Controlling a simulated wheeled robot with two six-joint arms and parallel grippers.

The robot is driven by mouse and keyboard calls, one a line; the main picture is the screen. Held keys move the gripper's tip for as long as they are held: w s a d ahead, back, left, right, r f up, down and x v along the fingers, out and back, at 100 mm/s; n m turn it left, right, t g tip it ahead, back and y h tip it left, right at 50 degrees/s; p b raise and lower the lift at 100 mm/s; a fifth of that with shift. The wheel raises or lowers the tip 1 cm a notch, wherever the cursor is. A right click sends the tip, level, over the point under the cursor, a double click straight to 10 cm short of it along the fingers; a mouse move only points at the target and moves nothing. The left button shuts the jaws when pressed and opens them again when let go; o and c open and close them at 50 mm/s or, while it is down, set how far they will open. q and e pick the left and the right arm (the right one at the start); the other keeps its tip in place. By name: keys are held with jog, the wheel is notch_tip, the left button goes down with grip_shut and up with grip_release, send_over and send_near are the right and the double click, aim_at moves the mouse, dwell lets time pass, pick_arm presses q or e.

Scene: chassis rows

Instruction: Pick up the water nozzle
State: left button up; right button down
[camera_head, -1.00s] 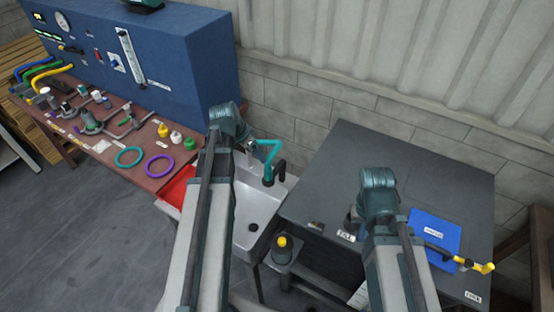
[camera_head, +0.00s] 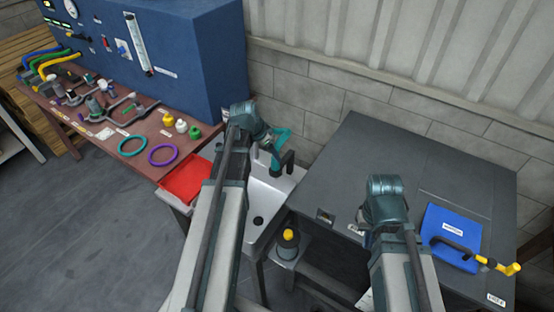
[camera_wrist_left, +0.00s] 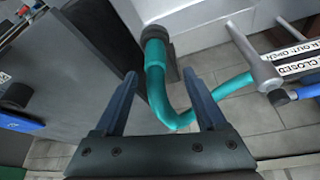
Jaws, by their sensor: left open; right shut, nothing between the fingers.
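A teal bent tube with a dark end, likely the water nozzle, rises at the sink (camera_head: 258,205) in the head view (camera_head: 283,134). In the left wrist view the tube (camera_wrist_left: 157,85) curves through the space between my left gripper's fingers (camera_wrist_left: 160,75). That gripper is open; whether either finger touches the tube is unclear. In the head view my left wrist partly hides the tube and my left fingers are hard to make out. My right gripper (camera_head: 363,218) points down over the front of the dark cabinet (camera_head: 350,165), shut and empty.
A blue mat (camera_head: 452,222) holds a black tool with a yellow end (camera_head: 486,262). A red tray (camera_head: 186,182) sits left of the sink. A dark canister with a yellow top (camera_head: 288,240) stands below. A workbench with fittings and rings lies left.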

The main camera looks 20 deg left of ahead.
pick_arm(q)
jog(key=shift+d+b+x, duration=0.1)
jog(key=shift+b+x, duration=1.15)
jog(key=shift+x, duration=0.1)
jog(key=shift+d+b+x, duration=0.15)
jog(key=shift+b+x, duration=1.05)
jog(key=shift+x, duration=0.1)
jog(key=shift+s+r, duration=0.15)
jog(key=shift+c, duration=0.3)
grip_shut()
